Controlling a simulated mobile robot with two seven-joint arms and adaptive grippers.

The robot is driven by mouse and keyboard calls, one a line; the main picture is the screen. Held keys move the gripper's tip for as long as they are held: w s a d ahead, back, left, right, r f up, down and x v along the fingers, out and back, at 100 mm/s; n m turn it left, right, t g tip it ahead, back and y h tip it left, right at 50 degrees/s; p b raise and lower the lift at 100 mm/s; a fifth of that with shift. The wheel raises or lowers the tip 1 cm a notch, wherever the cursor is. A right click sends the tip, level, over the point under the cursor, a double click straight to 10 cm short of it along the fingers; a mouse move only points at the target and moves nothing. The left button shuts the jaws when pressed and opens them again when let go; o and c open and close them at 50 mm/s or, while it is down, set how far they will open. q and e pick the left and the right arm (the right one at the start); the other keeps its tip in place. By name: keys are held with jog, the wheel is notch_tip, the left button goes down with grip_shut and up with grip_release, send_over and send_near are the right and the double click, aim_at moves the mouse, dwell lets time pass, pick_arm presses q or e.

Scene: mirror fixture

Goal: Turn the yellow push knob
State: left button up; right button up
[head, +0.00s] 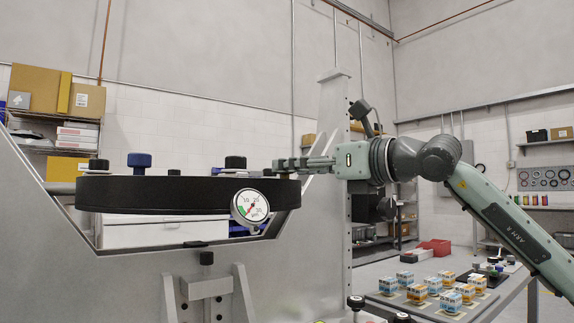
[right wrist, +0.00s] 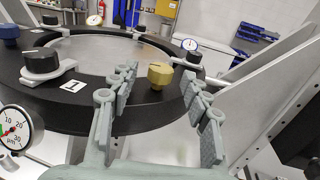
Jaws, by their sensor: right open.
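The yellow push knob (right wrist: 160,75) stands on the black ring of the fixture in the right wrist view. My right gripper (right wrist: 160,78) is open, with one finger to each side of the knob. The fingertips are close to it, with visible gaps, and nothing is held. In the head view my right gripper (head: 285,165) reaches in from the right over the right edge of the black ring (head: 150,195). The yellow knob cannot be made out clearly there. My left gripper is not in view.
Another gauge (right wrist: 189,44) stands beyond the yellow knob. A grey upright panel (head: 333,110) rises beside the ring. A table with small boxes (head: 417,293) is lower right.

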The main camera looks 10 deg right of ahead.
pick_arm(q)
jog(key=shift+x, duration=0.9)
pick_arm(e)
jog(key=shift+x, duration=1.6)
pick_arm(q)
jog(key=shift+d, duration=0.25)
pick_arm(e)
jog(key=shift+d, duration=0.1)
jog(key=shift+c, duration=0.5)
grip_shut()
pick_arm(q)
jog(key=shift+p, duration=0.3)
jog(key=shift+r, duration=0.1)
pick_arm(e)
jog(key=shift+y, duration=0.3)
jog(key=n+g+y+p, duration=0.3)
jog(key=n+g+y, duration=0.1)
jog(key=g, duration=0.1)
jog(key=shift+n+y, duration=0.3)
jog(key=shift+n, duration=0.1)
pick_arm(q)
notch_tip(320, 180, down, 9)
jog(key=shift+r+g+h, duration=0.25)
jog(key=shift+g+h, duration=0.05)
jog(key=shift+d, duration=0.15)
